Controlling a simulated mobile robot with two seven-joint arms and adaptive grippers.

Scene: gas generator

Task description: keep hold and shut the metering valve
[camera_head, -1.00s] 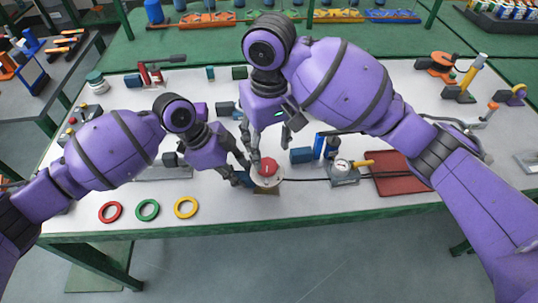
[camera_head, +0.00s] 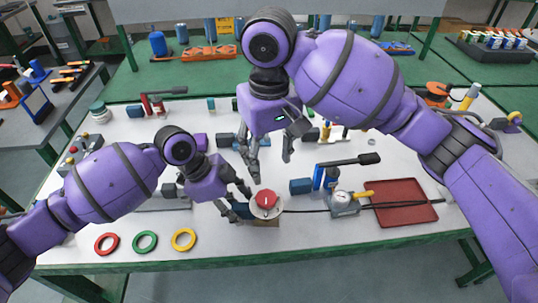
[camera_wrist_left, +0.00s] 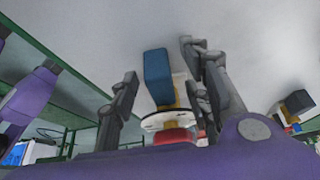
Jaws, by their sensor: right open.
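The metering valve, as I take it, has a red knob (camera_head: 266,200) on a white disc at the front middle of the table. In the left wrist view it shows a blue block (camera_wrist_left: 157,75), a yellow part, the white disc (camera_wrist_left: 168,119) and the red knob. My left gripper (camera_head: 238,204) is low at the valve's left side, its fingers on either side of the blue part. It also shows in the left wrist view (camera_wrist_left: 160,75); I cannot tell whether the fingers touch the block. My right gripper (camera_head: 271,168) is open and empty, apart from the knob, above and behind it.
A gauge (camera_head: 341,200) with a yellow handle and a blue valve with a black lever (camera_head: 352,160) stand to the right. A red tray (camera_head: 405,214) lies farther right. Red, green and yellow rings (camera_head: 184,239) lie at the front left. The front right strip is clear.

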